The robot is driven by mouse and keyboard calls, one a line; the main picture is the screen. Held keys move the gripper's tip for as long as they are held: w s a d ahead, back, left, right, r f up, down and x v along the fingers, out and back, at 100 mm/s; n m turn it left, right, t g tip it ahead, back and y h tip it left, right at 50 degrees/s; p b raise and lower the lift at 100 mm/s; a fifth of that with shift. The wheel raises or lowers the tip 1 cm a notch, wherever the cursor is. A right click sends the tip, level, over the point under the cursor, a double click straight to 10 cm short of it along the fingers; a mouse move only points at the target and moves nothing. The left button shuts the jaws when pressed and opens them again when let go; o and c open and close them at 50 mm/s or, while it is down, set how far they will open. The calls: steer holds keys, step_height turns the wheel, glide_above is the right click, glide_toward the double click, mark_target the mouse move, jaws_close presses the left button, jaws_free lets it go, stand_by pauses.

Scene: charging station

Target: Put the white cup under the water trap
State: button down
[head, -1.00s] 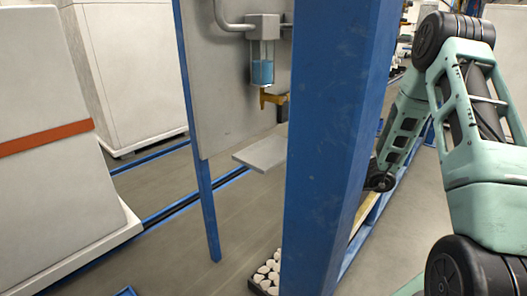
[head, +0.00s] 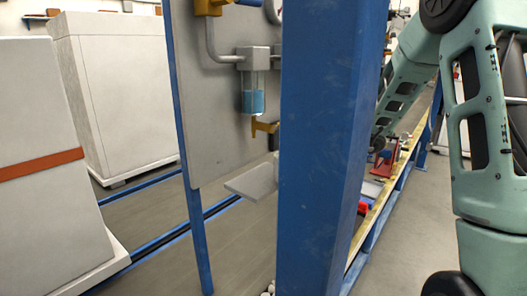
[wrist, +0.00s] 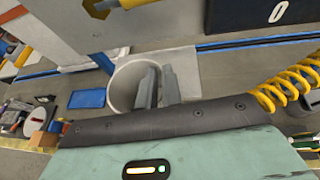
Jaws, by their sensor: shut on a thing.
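The water trap (head: 253,101), a clear bowl with blue liquid, hangs on a grey panel in the head view. A yellow drain fitting (head: 264,127) is beneath it, and a small grey shelf (head: 253,182) lies lower down. In the wrist view, my gripper (wrist: 158,75) is shut on the wall of the white cup (wrist: 127,88). One finger is inside the cup's open mouth and the other is outside. A yellow part (wrist: 104,8) shows at the top left, above the cup. My gripper and the cup are hidden in the head view, where a blue post covers the middle.
The thick blue post (head: 330,140) stands between the head camera and the shelf's right side. A workbench (head: 385,190) with tools runs behind it. White cabinets (head: 120,90) stand at the left.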

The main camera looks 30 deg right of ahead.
steer(key=w+a, duration=0.1)
steer(key=w, duration=0.1)
steer(key=w+a, duration=0.1)
steer(key=w, duration=0.1)
steer(key=w+a+p, duration=0.1)
steer(key=w, duration=0.1)
steer(key=shift+w+a, duration=0.15)
steer(key=shift+a, duration=0.2)
steer(key=x, duration=0.1)
steer(key=p+x, duration=0.1)
steer(key=x, duration=0.1)
steer(key=shift+w+a+r, duration=0.15)
steer(key=shift+w+r, duration=0.05)
steer(key=shift+r, duration=0.05)
steer(key=shift+f, duration=0.4)
steer(key=shift+f, duration=0.15)
steer(key=c, duration=1.5)
jaws_free()
steer(key=shift+c, duration=0.2)
